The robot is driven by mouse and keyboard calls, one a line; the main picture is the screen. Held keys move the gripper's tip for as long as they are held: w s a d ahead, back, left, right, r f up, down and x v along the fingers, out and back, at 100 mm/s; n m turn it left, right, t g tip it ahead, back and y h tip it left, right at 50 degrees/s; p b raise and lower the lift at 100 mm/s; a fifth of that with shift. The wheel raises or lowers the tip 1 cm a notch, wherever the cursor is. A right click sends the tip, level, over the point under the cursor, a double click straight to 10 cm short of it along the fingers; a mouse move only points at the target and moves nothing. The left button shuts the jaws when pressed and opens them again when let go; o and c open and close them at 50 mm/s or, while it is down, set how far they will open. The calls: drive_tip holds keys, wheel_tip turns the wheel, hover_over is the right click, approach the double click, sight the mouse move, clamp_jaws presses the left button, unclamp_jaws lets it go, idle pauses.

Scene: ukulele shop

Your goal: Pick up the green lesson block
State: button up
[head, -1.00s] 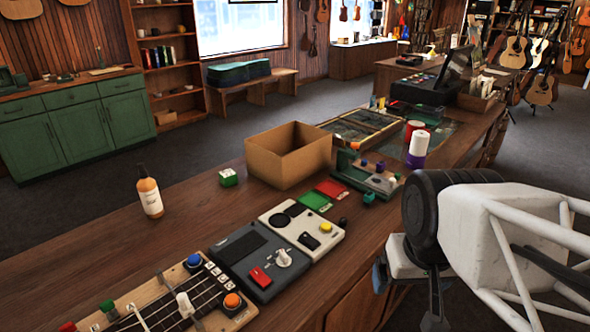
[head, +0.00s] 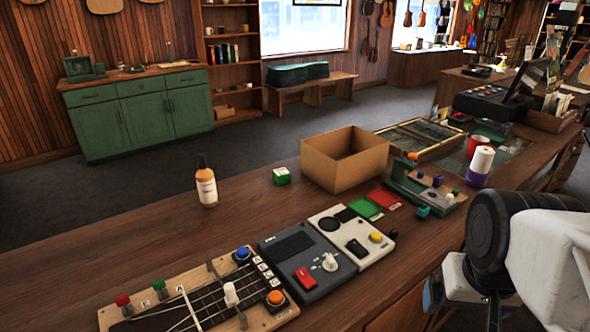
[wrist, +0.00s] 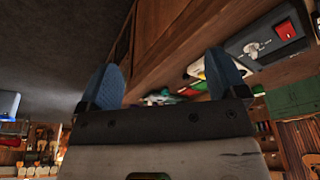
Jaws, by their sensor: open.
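A small green block (head: 281,176) with a pale label on top sits on the wooden counter in the head view, just left of the open cardboard box. My gripper shows in the wrist view (wrist: 166,80) with its two blue fingers wide apart and nothing between them. In the head view my arm is at the lower right, beside the counter's front edge and well away from the block. The fingertips are mostly hidden there. I cannot make out the block in the wrist view.
The cardboard box (head: 344,159) stands right of the block, and an amber bottle (head: 206,184) stands to its left. Several devices with knobs and buttons line the front, including a dark grey one (head: 307,265). Red and green cards lie beyond them. The counter around the block is clear.

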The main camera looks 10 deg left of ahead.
drive_tip(key=shift+c, duration=0.7)
drive_tip(key=shift+r, duration=0.1)
